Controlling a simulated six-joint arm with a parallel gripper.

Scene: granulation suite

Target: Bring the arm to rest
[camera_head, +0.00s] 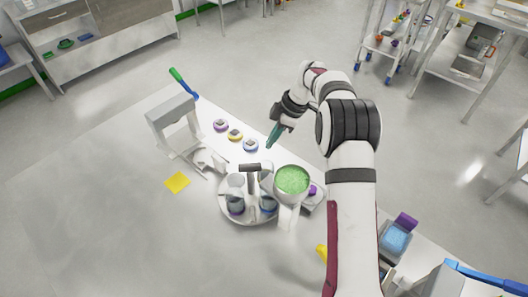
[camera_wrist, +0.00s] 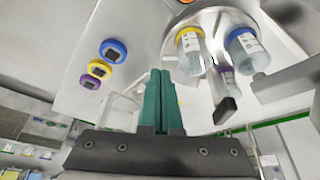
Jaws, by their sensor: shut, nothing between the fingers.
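My gripper (camera_head: 274,136) is in the air above the table, with its green fingers pointing down. In the wrist view the two green fingers (camera_wrist: 155,100) lie side by side, shut, with nothing between them. In the head view the gripper is above and behind the round carrier (camera_head: 229,212) with jars and a dark handle. The arm reaches from the lower right and bends to the left at its top.
A container of green material (camera_head: 292,180) stands right of the carrier. Three coloured round pieces, one of them yellow (camera_head: 235,134), lie behind it. Blue boxes (camera_head: 396,239) lie at right.

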